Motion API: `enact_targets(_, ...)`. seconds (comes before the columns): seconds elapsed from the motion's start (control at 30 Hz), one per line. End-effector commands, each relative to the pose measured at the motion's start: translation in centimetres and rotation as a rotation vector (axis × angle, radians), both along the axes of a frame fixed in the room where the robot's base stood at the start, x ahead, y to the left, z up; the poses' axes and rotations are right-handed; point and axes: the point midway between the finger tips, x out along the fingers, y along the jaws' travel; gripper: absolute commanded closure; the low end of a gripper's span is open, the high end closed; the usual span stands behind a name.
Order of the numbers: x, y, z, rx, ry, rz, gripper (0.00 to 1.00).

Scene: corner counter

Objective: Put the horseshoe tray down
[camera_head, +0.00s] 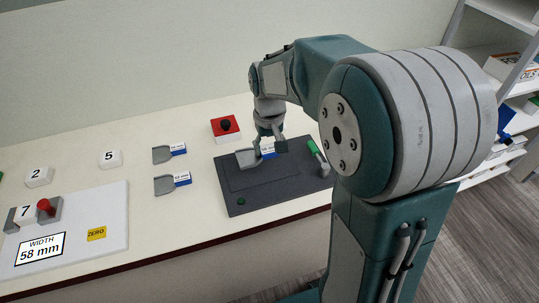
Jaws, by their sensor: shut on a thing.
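My gripper (271,143) points down over the dark grey board (240,205). It is shut on a small grey tray (247,158) with a blue and white label block at its right end, which I take to be the horseshoe tray. The tray is over the rear part of the board. I cannot tell whether it touches the board or hangs just above it. The fingers partly hide the label block.
Two similar grey trays (162,156) (164,186) lie to the left. A red box (225,127) with a black knob stands behind the board. A green-handled lever (314,149) is at its right. A white panel (98,235) with a "58 mm" sign is front left.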

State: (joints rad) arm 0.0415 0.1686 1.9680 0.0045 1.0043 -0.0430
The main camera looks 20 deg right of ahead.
Motion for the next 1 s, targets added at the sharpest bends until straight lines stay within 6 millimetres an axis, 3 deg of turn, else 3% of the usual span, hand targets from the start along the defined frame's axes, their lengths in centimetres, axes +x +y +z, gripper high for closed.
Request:
enact_targets(0.2,2.4,-0.9,-3.3,-0.004,0.001,0.0,0.87)
enact_targets(0.4,3.2,-1.3,-4.5,-0.004,0.0,0.0,0.87)
enact_targets(0.6,3.3,-1.5,-7.3,-0.003,0.001,0.001,0.87)
enact_targets(0.93,3.3,-1.4,-7.7,-0.005,-0.002,0.001,0.87)
enact_targets(0.97,3.3,-1.4,-7.7,-0.005,-0.002,0.001,0.31)
enact_targets(1.0,3.3,-1.4,-7.7,-0.005,-0.002,0.001,0.13)
